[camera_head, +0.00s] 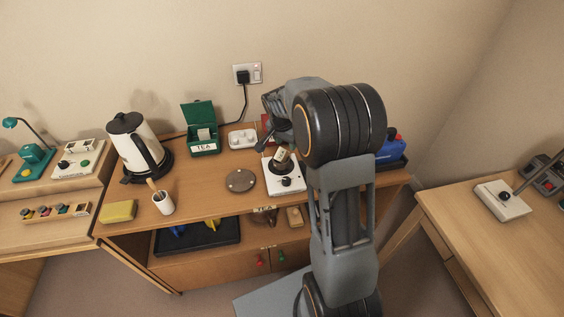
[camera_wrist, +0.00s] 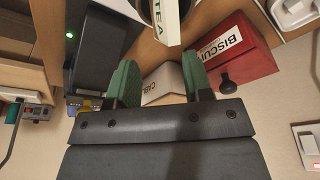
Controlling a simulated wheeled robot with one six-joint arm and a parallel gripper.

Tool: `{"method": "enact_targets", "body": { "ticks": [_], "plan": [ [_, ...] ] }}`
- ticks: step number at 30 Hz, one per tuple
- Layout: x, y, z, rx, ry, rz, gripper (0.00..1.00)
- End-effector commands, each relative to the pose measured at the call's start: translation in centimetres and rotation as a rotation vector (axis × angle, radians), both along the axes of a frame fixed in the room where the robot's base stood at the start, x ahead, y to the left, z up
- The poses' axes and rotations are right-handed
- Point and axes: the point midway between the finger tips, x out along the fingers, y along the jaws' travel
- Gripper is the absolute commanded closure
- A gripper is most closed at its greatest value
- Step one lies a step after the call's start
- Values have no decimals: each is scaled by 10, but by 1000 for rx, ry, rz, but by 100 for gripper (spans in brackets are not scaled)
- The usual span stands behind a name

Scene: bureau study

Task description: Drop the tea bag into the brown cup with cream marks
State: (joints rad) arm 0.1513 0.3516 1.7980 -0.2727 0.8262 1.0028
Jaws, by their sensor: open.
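My gripper (camera_wrist: 161,75) is open, with its two green fingers apart in the wrist view. Nothing shows clasped between them; a cream box with partly hidden lettering (camera_wrist: 162,88) shows beyond. In the head view my arm hides the fingertips. A green box labelled TEA (camera_head: 203,146) stands open at the back of the bureau, with a pale piece (camera_head: 204,134) at its front that may be a tea bag. A small brown thing (camera_head: 262,218) sits below the top, too small to tell whether it is the cup with cream marks.
A white kettle (camera_head: 131,143), a white cup with a stick (camera_head: 163,202) and a yellow sponge (camera_head: 118,211) stand left. A round brown disc (camera_head: 240,181) lies mid-top, beside a white device (camera_head: 286,184). A red BISCUIT box (camera_wrist: 240,55) is right of my fingers in the wrist view.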

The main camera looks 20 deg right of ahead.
Motion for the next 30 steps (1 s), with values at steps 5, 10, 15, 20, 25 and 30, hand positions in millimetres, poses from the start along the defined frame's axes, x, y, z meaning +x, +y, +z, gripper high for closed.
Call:
{"method": "enact_targets", "body": {
  "ticks": [5,10,15,20,25,30],
  "plan": [
    [-4,8,33,-1,-5,1,54],
    [-10,16,67,-1,-4,1,54],
    [-14,22,95,0,-4,1,54],
    [-17,26,112,0,-1,0,54],
    [-19,28,121,0,0,0,54],
    [-19,28,122,0,0,1,54]
  ]
}}
